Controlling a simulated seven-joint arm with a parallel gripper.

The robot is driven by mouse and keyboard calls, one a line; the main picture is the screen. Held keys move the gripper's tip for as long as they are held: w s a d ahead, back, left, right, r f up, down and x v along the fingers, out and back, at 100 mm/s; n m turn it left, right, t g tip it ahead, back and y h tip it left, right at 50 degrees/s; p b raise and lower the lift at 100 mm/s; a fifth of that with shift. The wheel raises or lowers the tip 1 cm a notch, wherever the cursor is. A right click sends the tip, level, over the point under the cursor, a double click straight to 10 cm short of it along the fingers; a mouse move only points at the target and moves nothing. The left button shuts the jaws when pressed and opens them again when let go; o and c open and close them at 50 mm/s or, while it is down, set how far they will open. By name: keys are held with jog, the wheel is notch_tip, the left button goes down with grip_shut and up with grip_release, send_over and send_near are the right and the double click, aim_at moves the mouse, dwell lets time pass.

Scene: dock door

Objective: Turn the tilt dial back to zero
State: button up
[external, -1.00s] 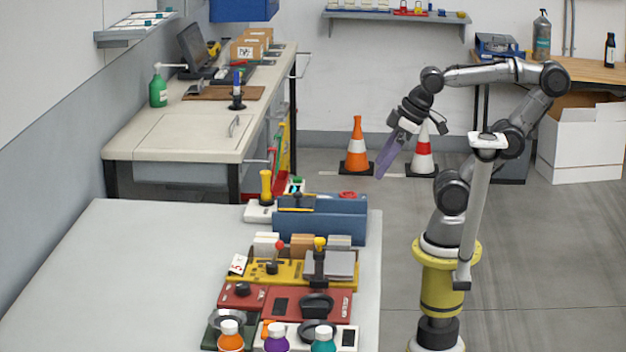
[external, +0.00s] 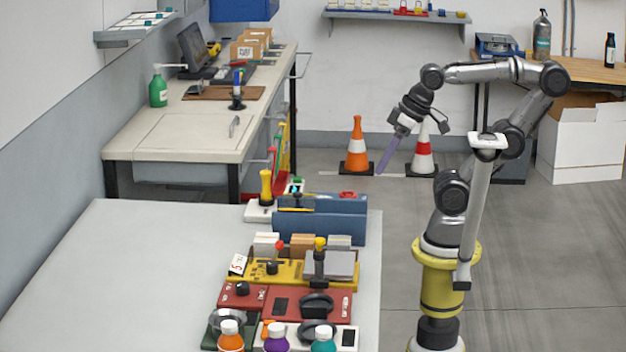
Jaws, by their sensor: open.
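My gripper (external: 381,168) has purple fingers and hangs in the air to the right of the grey table, pointing down, open and empty. It is apart from all the panels. Several dark knobs sit on the panels at the table's right side. One small knob (external: 272,267) is on the yellow panel (external: 292,280), and another (external: 242,288) is on the red panel (external: 334,312). A larger black dial (external: 316,303) is also on the red panel. Labels are too small to read, so I cannot tell which one is the tilt dial or where it points.
Orange, purple and teal bottles (external: 276,340) stand at the table's front edge. A blue box (external: 330,229) is behind the panels. Two traffic cones (external: 357,148) stand on the floor behind my gripper. The table's left side (external: 150,280) is clear.

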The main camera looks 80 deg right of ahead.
jog(key=w+a+r+m+g+y, duration=0.1)
jog(key=w+a+r+m, duration=0.2)
jog(key=w+r+m, duration=0.25)
jog(key=m+g+y, duration=0.3)
jog(key=m+g, duration=0.2)
jog(key=g, duration=0.2)
send_over(272, 263)
jog(key=w+d, duration=0.3)
jog(key=d, duration=0.2)
notch_tip(272, 263, down, 10)
jog(key=f, duration=0.1)
jog(key=shift+n, duration=0.25)
jog(key=x, duration=1.3)
jog(key=shift+w+a+f, duration=0.1)
jog(key=shift+a+f, duration=0.05)
jog(key=shift+f, duration=0.15)
jog(key=shift+c, duration=0.2)
grip_shut()
